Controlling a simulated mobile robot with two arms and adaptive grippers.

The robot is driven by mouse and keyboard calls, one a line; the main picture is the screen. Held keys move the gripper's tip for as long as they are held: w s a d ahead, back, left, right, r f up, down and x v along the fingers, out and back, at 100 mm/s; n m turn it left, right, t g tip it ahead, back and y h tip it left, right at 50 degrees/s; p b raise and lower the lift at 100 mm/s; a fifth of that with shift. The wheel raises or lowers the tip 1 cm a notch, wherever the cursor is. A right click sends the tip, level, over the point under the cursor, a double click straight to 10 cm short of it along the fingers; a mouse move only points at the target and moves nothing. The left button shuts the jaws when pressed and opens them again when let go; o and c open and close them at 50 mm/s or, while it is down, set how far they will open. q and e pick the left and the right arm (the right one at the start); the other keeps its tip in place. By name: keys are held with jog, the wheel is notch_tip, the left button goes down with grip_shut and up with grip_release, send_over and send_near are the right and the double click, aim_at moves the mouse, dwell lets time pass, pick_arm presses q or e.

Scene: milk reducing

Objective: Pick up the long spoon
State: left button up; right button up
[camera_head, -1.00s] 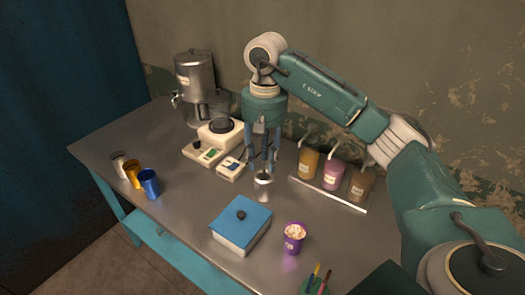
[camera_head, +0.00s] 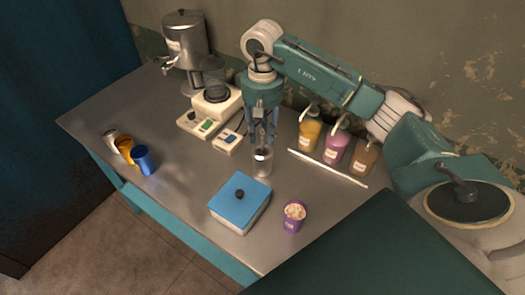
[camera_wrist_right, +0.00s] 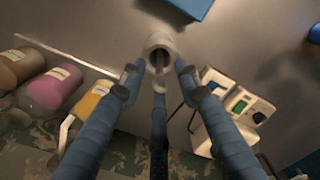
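I cannot make out a long spoon in either view. My right gripper (camera_head: 263,142) points down just above a metal cup (camera_head: 262,165) that stands upright on the grey table (camera_head: 185,165). In the right wrist view the gripper's three blue fingers (camera_wrist_right: 158,76) are spread apart, with the cup's round, dark mouth (camera_wrist_right: 160,52) showing between their tips. The gripper is open, and I see nothing held. Whether the fingertips touch the rim is hard to tell. My left gripper is out of view.
A blue-lidded box (camera_head: 240,203) and a purple cup (camera_head: 294,217) stand in front. Sauce bottles (camera_head: 336,147) are on the right. Colored cups (camera_head: 143,160) stand at the left edge.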

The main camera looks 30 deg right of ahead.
aim_at(263, 150)
notch_tip(263, 150, down, 2)
jog(key=shift+s+a+f+p, duration=0.1)
jog(key=shift+s+a+p, duration=0.05)
jog(key=shift+p, duration=0.3)
jog(key=shift+f, duration=0.5)
grip_shut()
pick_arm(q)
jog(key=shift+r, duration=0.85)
pick_arm(e)
jog(key=shift+r, duration=0.1)
